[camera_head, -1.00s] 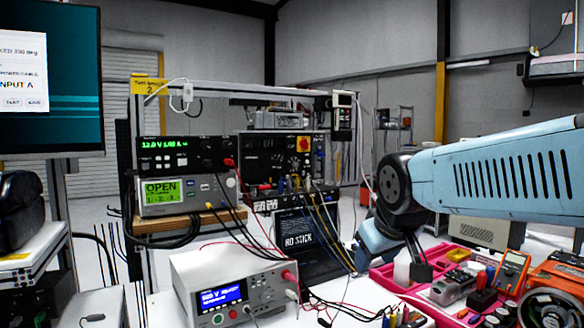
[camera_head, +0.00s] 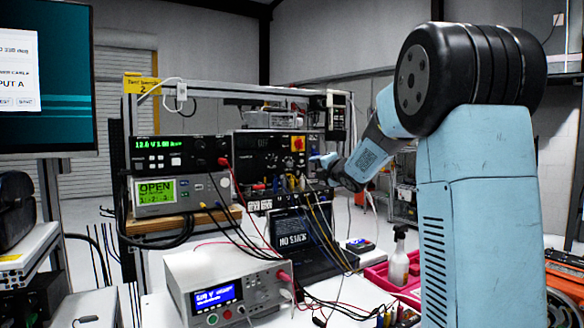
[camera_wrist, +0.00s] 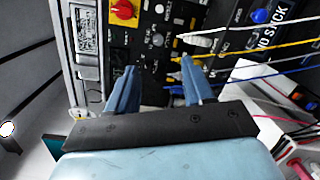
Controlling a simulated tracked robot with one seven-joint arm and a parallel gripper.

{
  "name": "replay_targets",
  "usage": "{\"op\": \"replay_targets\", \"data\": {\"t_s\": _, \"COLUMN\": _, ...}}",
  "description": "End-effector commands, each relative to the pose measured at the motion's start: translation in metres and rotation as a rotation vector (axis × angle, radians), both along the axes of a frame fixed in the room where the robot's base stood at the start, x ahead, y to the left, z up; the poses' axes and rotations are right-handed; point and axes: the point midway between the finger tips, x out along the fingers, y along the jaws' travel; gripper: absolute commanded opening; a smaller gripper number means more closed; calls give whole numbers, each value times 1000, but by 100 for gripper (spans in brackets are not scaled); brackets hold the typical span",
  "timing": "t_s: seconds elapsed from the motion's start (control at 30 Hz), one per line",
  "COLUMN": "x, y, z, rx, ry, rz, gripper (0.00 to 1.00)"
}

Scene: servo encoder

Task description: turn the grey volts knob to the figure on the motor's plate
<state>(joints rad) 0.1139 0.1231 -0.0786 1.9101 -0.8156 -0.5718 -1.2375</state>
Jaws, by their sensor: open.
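My gripper (camera_wrist: 158,82) is open and empty in the wrist view, its two blue fingers apart in front of a black control panel (camera_wrist: 147,68). In the head view my gripper (camera_head: 322,162) is at the right edge of this black panel unit (camera_head: 262,158). A small grey round knob (camera_wrist: 157,40) shows on the panel, beyond the fingertips; its markings are too small to read, so I cannot tell whether it is the volts knob. A silver plate with fine print (camera_wrist: 88,35) lies left of the panel; its figures are unreadable. I cannot clearly identify the motor.
A red knob on yellow (camera_wrist: 123,11) is on the same panel. Plugged leads (camera_wrist: 200,41) run close to the right finger. A supply with a green display (camera_head: 180,153) and a meter reading OPEN (camera_head: 158,190) stand left. A laptop (camera_head: 290,228) is below.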

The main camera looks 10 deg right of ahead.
Motion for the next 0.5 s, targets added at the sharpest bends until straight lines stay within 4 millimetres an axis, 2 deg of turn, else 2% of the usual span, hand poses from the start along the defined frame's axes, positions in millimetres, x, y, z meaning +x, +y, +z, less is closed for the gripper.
{"op": "replay_targets", "data": {"t_s": 0.1, "x": 18, "y": 3, "z": -7, "rx": -87, "ry": -50, "rz": 63, "gripper": 52}}
{"op": "replay_targets", "data": {"t_s": 0.2, "x": 24, "y": 6, "z": -10, "rx": -126, "ry": -76, "rz": 94, "gripper": 52}}
{"op": "replay_targets", "data": {"t_s": 0.37, "x": 33, "y": 10, "z": -10, "rx": -146, "ry": -89, "rz": 109, "gripper": 52}}
{"op": "replay_targets", "data": {"t_s": 0.5, "x": 51, "y": 15, "z": -11, "rx": -144, "ry": -87, "rz": 108, "gripper": 52}}
